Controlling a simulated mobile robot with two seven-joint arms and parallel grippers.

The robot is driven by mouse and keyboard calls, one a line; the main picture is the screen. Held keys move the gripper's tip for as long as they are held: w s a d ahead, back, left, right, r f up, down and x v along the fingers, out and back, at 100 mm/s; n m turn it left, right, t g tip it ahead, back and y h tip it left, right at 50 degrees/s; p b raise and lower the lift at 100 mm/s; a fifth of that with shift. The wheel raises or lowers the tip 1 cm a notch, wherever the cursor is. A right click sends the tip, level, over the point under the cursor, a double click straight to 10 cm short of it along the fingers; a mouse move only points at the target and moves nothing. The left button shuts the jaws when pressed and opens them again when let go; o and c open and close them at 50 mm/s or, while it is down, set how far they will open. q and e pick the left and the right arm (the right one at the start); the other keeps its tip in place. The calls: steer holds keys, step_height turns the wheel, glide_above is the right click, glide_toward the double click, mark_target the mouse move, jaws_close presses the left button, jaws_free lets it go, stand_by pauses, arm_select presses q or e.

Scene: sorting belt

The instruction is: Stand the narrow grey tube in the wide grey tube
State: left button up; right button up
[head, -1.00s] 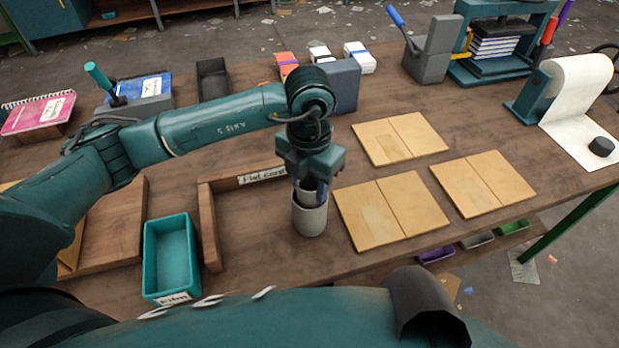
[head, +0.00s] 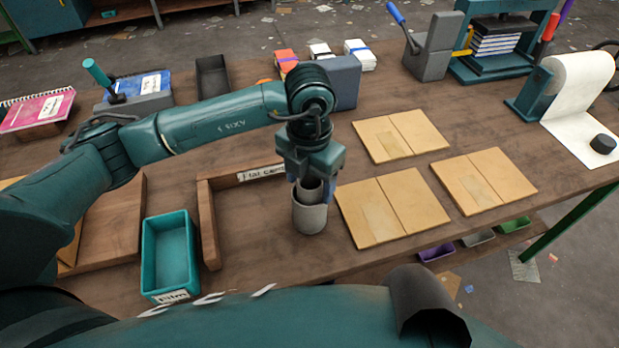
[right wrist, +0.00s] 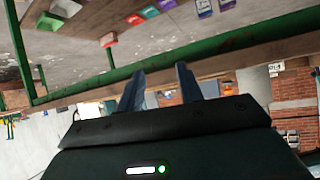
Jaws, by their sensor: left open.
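The wide grey tube (head: 309,218) stands upright on the bench, left of the tan folders. The narrow grey tube (head: 310,191) stands in its mouth, with its upper end showing above the wide rim; its lower part is hidden inside. My left gripper (head: 314,188) points down over the tubes. Its blue fingers are apart, one on each side of the narrow tube's top. My right gripper (right wrist: 160,88) shows in the right wrist view, with its fingers apart and nothing between them.
Three tan folders (head: 392,208) lie right of the tubes. A wooden corner frame (head: 208,225) and a teal tray (head: 148,255) are to the left. A blue-grey block (head: 346,82) stands behind the gripper. Bare bench lies in front of the wide tube.

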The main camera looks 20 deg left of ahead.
arm_select(q)
steer(key=shift+r+p, duration=0.3)
steer(key=shift+r, duration=0.1)
step_height(320, 180, up, 12)
steer(key=b, duration=0.1)
steer(key=shift+b, duration=0.35)
arm_select(e)
steer(key=shift+a, duration=0.15)
arm_select(q)
steer(key=shift+f, duration=0.1)
arm_select(e)
steer(key=shift+f, duration=0.1)
